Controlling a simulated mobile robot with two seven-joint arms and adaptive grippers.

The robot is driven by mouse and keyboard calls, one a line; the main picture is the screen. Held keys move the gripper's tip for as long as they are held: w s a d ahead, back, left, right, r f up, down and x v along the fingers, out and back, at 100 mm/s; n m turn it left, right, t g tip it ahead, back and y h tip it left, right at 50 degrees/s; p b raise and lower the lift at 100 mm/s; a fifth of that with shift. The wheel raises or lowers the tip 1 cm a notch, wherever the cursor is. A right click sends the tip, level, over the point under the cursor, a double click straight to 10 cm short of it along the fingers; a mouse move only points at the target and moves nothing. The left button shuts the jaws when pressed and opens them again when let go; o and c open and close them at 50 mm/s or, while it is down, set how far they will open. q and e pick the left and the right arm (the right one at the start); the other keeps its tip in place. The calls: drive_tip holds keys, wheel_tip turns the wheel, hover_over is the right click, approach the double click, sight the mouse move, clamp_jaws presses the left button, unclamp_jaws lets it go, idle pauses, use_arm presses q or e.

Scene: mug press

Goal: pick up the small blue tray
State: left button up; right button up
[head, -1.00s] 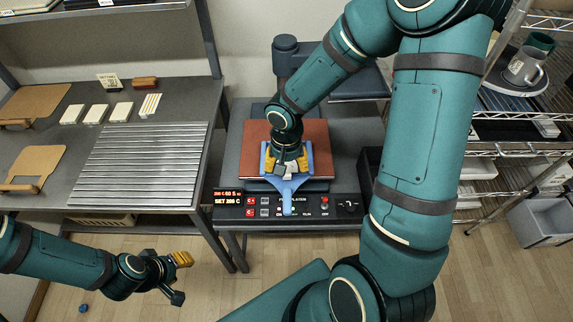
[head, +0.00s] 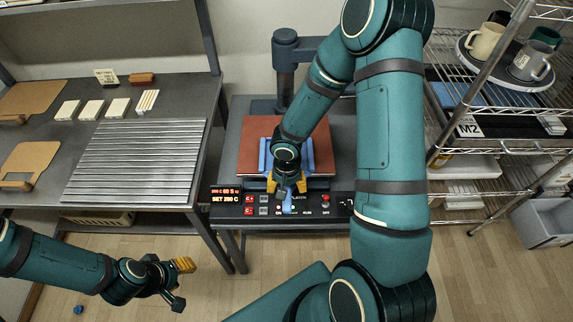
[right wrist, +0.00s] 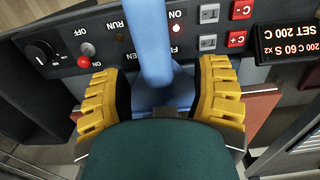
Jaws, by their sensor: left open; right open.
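The small blue tray (head: 308,152) lies on the red-brown plate (head: 255,127) of the press, partly hidden by my right arm. Its handle (head: 287,207) points to the front, over the control panel. My right gripper (head: 287,184) is over the handle end of the tray, open, pointing down. In the right wrist view the blue handle (right wrist: 155,50) runs between the two yellow fingers, with gaps at both sides. My left gripper (head: 180,284) is open and empty, low at the left above the floor.
The press's control panel (head: 330,205) is just under the handle. A bench with a ribbed metal rack (head: 135,165) stands left, with white blocks (head: 92,110) and brown boards. At right is a wire shelf with mugs (head: 485,40) on a round tray. A small blue thing (head: 79,309) is on the floor.

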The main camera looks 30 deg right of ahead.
drive_tip(key=shift+c, duration=0.2)
clamp_jaws()
